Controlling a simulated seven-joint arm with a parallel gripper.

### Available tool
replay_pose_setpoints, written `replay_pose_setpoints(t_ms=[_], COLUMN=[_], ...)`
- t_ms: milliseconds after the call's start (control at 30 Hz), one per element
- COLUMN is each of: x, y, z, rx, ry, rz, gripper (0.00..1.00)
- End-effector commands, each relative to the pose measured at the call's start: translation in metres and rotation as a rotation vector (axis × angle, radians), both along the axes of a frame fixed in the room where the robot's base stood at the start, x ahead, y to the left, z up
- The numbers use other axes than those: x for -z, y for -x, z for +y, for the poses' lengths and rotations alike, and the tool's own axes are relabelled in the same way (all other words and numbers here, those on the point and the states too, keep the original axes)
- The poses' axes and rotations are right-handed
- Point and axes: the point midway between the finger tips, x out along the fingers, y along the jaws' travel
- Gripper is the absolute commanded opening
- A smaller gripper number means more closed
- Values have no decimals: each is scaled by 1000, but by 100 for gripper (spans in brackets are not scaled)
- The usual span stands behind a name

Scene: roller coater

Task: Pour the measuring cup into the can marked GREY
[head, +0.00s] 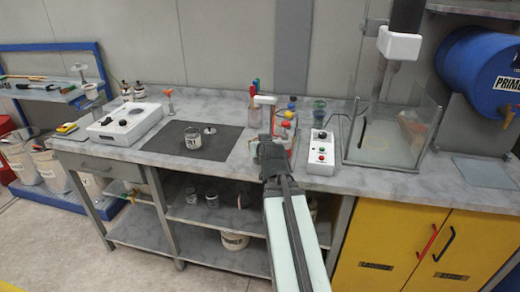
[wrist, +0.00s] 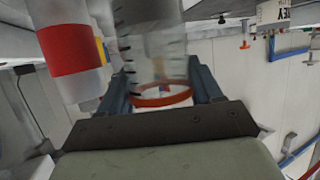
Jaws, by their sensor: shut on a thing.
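A clear measuring cup (wrist: 150,50) with dark graduation marks and a red-orange ring is between the fingers of my gripper (wrist: 160,90) in the wrist view. The gripper is shut on it. The wrist picture looks upside down, and I cannot tell the cup's contents. In the head view my gripper (head: 268,150) is over the right-middle of the bench and mostly hides the cup. The can marked GREY (head: 192,139) stands upright on the dark mat to the left of the gripper, apart from it.
The dark mat (head: 215,150) has free room around the can, with a small stand (head: 210,130) beside it. A white bottle with a red band (wrist: 72,50) is close to the gripper. A control box (head: 321,152) and a clear enclosure (head: 385,145) stand to the right.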

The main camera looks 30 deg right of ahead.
Motion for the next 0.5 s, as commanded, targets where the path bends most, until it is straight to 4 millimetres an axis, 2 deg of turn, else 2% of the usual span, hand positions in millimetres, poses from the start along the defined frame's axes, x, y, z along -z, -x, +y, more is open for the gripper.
replay_pose_setpoints(t_ms=[167, 267, 500], x=[-3, -11, -41], y=[-10, -29, -112], z=[23, 45, 91], rx=[-36, -75, -174], ry=[1, 2, 0], rz=[-1, -3, -2], gripper=[27, 27, 27])
